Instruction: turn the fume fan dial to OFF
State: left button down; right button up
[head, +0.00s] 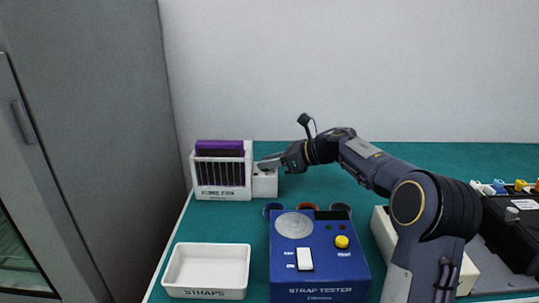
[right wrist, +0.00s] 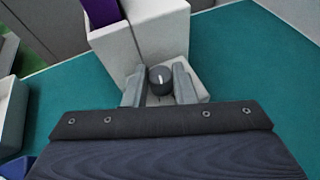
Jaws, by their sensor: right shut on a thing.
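The fume fan (head: 222,193) is a white box with a dark grille and a purple top, at the back left of the table in the head view. A small white block (head: 265,182) joins its right side. In the right wrist view the dark round dial (right wrist: 160,78) stands on this block, with a pale pointer line close to upright in the picture. My right gripper (right wrist: 160,87) has one finger on each side of the dial and is shut on it. Any dial lettering is hidden. My left gripper is not in view.
A white STRAPS tray (head: 207,293) and a blue strap tester (head: 320,262) with a yellow button stand at the front. Several small round cups sit behind the tester. A dark rack (head: 515,235) is at the right. A grey cabinet (head: 90,130) stands at the left.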

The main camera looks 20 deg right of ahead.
jog(key=n+g+y+p, duration=0.1)
jog(key=p, duration=0.1)
jog(key=n+g+y+p, duration=0.1)
jog(key=n+g+p, duration=0.1)
jog(key=p, duration=0.1)
jog(key=n+g+p, duration=0.1)
jog(key=p, duration=0.1)
jog(key=shift+w+d+r+n+g+y, duration=0.1)
jog(key=shift+w+d+n+g+y, duration=0.1)
jog(key=shift+w+n+g+y, duration=0.15)
jog(key=shift+n+g+y+p, duration=0.25)
jog(key=shift+n+g+p, duration=0.4)
jog(key=shift+p, duration=0.45)
jog(key=shift+f, duration=0.25)
jog(key=shift+f+g, duration=0.1)
jog(key=shift+g, duration=0.2)
jog(key=o, duration=0.7)
jog(key=p+v, duration=0.1)
jog(key=v, duration=0.6)
jog(key=shift+d+p, duration=0.35)
jog(key=shift+r, duration=0.2)
